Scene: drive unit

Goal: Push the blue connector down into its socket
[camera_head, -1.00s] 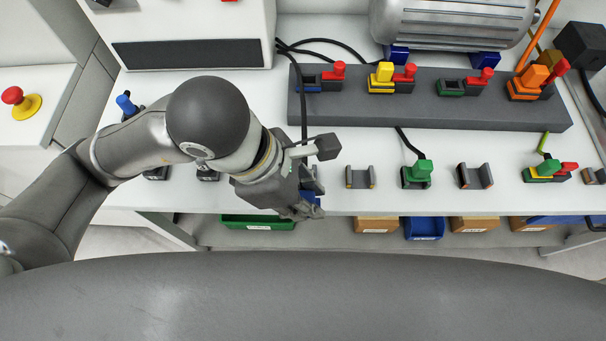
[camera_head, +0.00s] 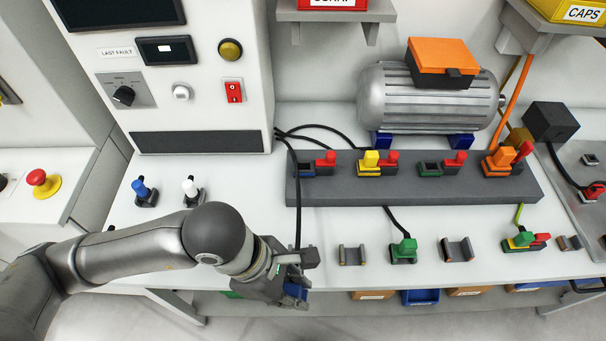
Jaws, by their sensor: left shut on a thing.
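My left gripper (camera_head: 294,277) is shut on the blue connector (camera_head: 295,291) at the table's front edge. The fingers hide most of the connector; a patch of blue shows below them. A black cable runs down from the back toward this gripper. The blue-marked socket (camera_head: 304,170) is at the left end of the dark grey block, behind the gripper and apart from it. It looks empty, with a red lever (camera_head: 331,158) beside it. My right gripper is not in view.
The grey block (camera_head: 412,186) also bears a yellow connector (camera_head: 370,159), an empty green-marked socket (camera_head: 430,170) and an orange connector (camera_head: 500,160). In front stand empty holders (camera_head: 352,255) and a green connector (camera_head: 403,250). A silver motor (camera_head: 428,98) stands behind.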

